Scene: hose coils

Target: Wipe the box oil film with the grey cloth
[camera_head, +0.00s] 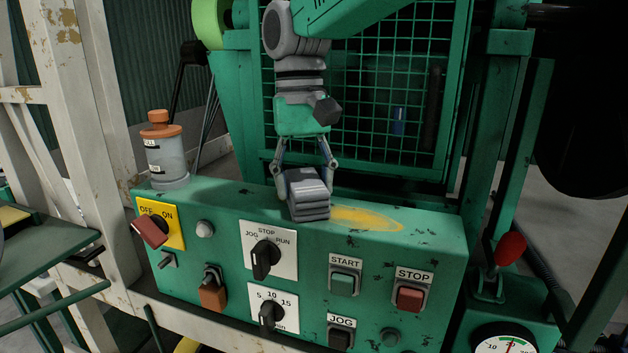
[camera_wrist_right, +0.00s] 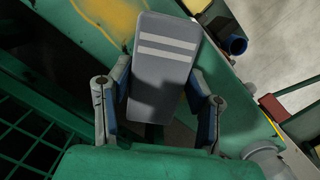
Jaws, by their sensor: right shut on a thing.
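My right gripper (camera_head: 304,170) comes down from the top of the head view and is shut on the folded grey cloth (camera_head: 307,196). The cloth is at the top of the green control box (camera_head: 420,238), over its front edge; whether it touches the surface I cannot tell. In the right wrist view the cloth (camera_wrist_right: 163,62), with two pale stripes, sits between the two fingers (camera_wrist_right: 160,110). The yellow oil film (camera_head: 366,218) lies on the box top just right of the cloth, and it also shows in the wrist view (camera_wrist_right: 108,18). My left gripper is not in view.
An oiler bottle with an orange cap (camera_head: 165,152) stands at the box top's left end. Knobs and buttons, such as the red stop button (camera_head: 410,298), stick out of the front. A green mesh guard (camera_head: 370,90) rises behind. A red-knobbed lever (camera_head: 510,249) stands at right.

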